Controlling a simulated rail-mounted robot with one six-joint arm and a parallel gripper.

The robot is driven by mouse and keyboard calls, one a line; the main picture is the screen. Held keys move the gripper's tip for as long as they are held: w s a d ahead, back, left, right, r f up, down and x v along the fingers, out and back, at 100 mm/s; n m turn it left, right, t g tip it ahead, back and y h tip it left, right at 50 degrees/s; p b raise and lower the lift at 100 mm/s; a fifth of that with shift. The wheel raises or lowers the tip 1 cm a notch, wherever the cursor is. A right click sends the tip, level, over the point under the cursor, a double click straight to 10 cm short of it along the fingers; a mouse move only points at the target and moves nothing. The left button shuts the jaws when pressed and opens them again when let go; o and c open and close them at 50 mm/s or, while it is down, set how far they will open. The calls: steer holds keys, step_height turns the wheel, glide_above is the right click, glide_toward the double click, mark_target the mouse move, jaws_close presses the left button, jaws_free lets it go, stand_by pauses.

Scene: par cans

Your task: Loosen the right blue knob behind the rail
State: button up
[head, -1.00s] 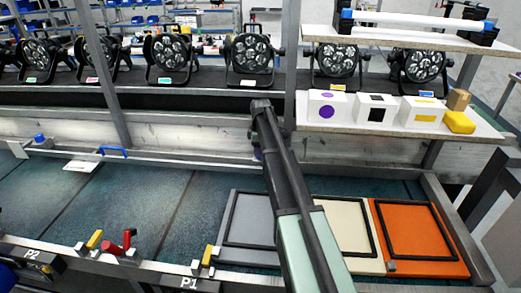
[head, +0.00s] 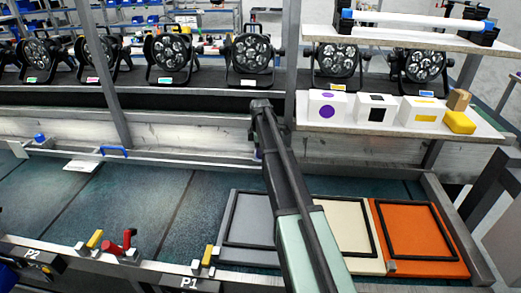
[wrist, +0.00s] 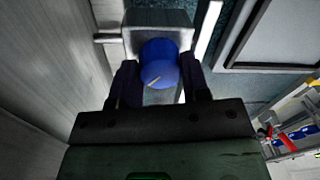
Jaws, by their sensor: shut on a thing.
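In the head view, my arm hides the knob and nearly all of the gripper. Another blue knob (head: 40,137) stands at the far left, behind the belt.
A blue handle (head: 113,151) is on the rear rail. Grey (head: 232,240), cream (head: 365,266) and orange (head: 430,268) trays lie at the right. Red and yellow levers (head: 128,238) stand at the front edge. A shelf (head: 345,128) with marked blocks overhangs the back right.

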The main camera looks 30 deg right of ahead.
steer(key=o, duration=0.9)
steer(key=shift+r, duration=0.1)
steer(key=r+p, duration=1)
steer(key=shift+w+d+r+p, duration=0.1)
steer(key=shift+w+r+p, duration=0.15)
steer(key=shift+p, duration=0.15)
